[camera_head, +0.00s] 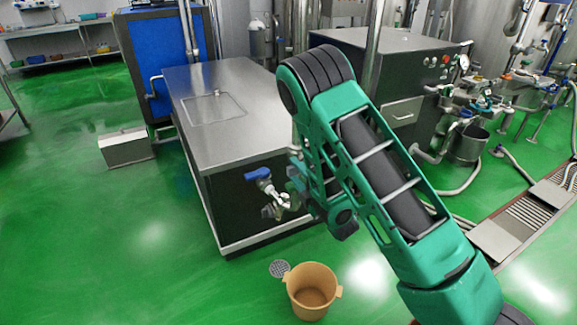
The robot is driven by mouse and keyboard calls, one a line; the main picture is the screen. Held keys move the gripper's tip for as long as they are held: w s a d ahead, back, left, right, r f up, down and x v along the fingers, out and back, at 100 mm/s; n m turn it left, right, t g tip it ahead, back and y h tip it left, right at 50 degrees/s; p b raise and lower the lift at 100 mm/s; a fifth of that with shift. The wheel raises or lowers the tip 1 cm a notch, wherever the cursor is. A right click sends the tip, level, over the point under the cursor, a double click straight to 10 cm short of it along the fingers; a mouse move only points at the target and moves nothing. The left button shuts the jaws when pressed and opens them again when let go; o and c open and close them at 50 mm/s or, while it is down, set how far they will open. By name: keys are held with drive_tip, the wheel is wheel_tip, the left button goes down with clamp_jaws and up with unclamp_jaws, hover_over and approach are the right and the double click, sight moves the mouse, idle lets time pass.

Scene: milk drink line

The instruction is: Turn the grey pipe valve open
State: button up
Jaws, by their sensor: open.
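The grey pipe valve (268,188) sticks out from the dark front face of the steel-topped unit, low and near its right end. It has a blue handle (257,174) at its upper left and a short grey outlet pointing down. My green and black arm comes from the lower right, bends at the top and drops down just right of the valve. My gripper (296,176) is beside the valve's right side, small and partly hidden by my own arm links. It is open. Whether a finger touches the valve cannot be told.
A tan bucket (312,291) stands on the green floor below the valve, with a round drain (280,268) beside it. A dark machine (392,85) with gauges and pipes stands right behind my arm. A small steel box (126,148) sits left.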

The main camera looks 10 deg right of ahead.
drive_tip(key=x, duration=0.5)
drive_tip(key=shift+w+a, duration=0.1)
drive_tip(key=shift+w, duration=0.1)
drive_tip(key=shift+c, duration=0.2)
